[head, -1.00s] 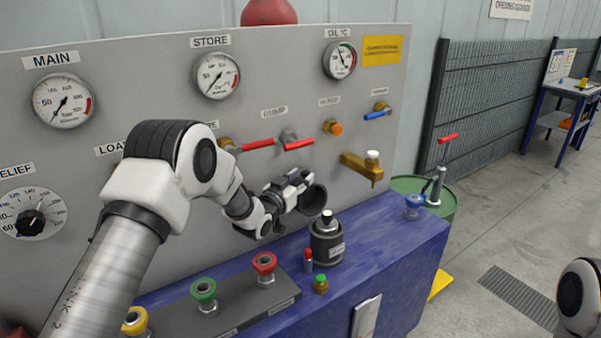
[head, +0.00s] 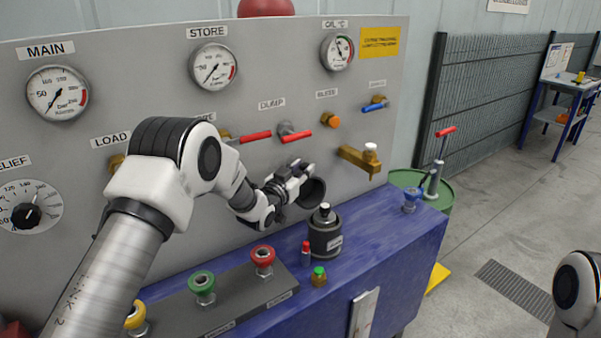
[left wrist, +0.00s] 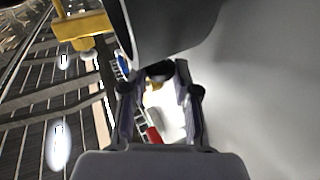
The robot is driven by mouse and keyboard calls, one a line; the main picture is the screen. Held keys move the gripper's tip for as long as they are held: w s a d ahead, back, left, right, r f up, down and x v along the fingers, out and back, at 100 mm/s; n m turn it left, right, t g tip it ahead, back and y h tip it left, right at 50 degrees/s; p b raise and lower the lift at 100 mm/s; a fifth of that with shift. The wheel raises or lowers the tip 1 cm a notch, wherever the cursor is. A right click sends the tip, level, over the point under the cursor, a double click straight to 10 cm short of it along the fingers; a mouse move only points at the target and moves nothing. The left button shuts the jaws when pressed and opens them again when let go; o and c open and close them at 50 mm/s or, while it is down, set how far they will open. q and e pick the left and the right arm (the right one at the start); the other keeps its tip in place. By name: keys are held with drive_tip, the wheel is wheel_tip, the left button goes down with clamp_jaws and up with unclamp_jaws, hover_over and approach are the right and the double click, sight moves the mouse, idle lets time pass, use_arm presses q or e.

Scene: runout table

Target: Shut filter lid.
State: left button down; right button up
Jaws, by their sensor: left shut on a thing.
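The filter (head: 325,238) is a short black cylinder with a pale label and a small silver-and-black stem on top, standing upright on the blue bench. The filter lid (head: 315,190) is a dark round cup, tilted on its side, above and slightly left of the filter and apart from its top. My left gripper (head: 300,180) is shut on the lid's edge or tab; the exact hold is hard to see. In the left wrist view the fingers (left wrist: 161,75) close on a small dark part below the lid's big dark shell (left wrist: 165,30). My right gripper is out of view.
The grey gauge panel stands close behind my left arm, with red-handled valves and a brass spout (head: 357,160). A red-capped vial (head: 305,254) and a green-capped fitting (head: 319,277) stand beside the filter. Red, green and yellow knobs are at front left. A green drum (head: 410,180) is at right.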

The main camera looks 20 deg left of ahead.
use_arm(q)
drive_tip(key=s+d+m+t+h+b, duration=0.1)
drive_tip(key=d+m+b, duration=0.1)
drive_tip(key=m+b, duration=0.1)
drive_tip(key=s+d+f+m+h+b, duration=0.1)
drive_tip(key=s+d+m+b, duration=0.1)
drive_tip(key=b, duration=0.4)
drive_tip(key=s+d+m+t+h+b, duration=0.1)
drive_tip(key=s+d+m+b, duration=0.1)
drive_tip(key=d+m+b, duration=0.1)
drive_tip(key=shift+s+f+m+t+b, duration=0.25)
drive_tip(key=shift+f+m+b, duration=0.2)
drive_tip(key=shift+b, duration=0.75)
drive_tip(key=s+d+f+m+h+b, duration=0.1)
drive_tip(key=s+d+f+m+b, duration=0.1)
drive_tip(key=s+d+f+b, duration=0.2)
drive_tip(key=shift+d+f+m+h+b, duration=0.5)
drive_tip(key=shift+f+b, duration=0.95)
drive_tip(key=shift+b, duration=2.25)
drive_tip(key=shift+s, duration=0.1)
drive_tip(key=c, duration=1.2)
unclamp_jaws()
drive_tip(key=shift+d, duration=0.1)
drive_tip(key=shift+o, duration=0.2)
drive_tip(key=shift+y, duration=0.3)
